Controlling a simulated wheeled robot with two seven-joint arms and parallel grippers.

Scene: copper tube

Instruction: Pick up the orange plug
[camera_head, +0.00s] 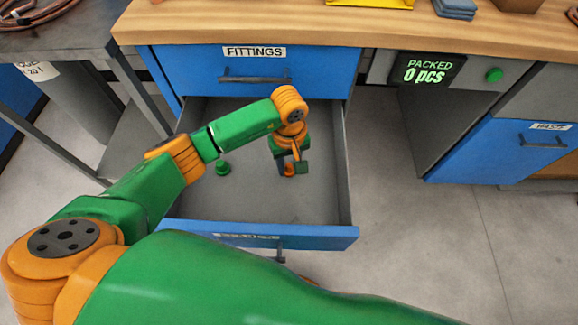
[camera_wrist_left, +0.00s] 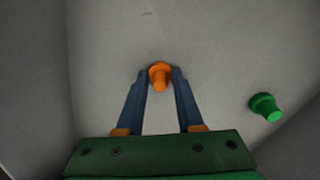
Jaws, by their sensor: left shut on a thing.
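The orange plug (camera_head: 289,169) is inside the open drawer, at my left gripper (camera_head: 291,172). In the left wrist view the orange plug (camera_wrist_left: 159,76) sits between the two dark fingertips of my left gripper (camera_wrist_left: 160,78), which are shut on it. The grey drawer floor lies close beneath it; I cannot tell whether the plug touches the floor. My right gripper does not show in either view.
The open drawer (camera_head: 342,165) has raised walls around the gripper. A wooden worktop (camera_head: 290,32) is above and behind it.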

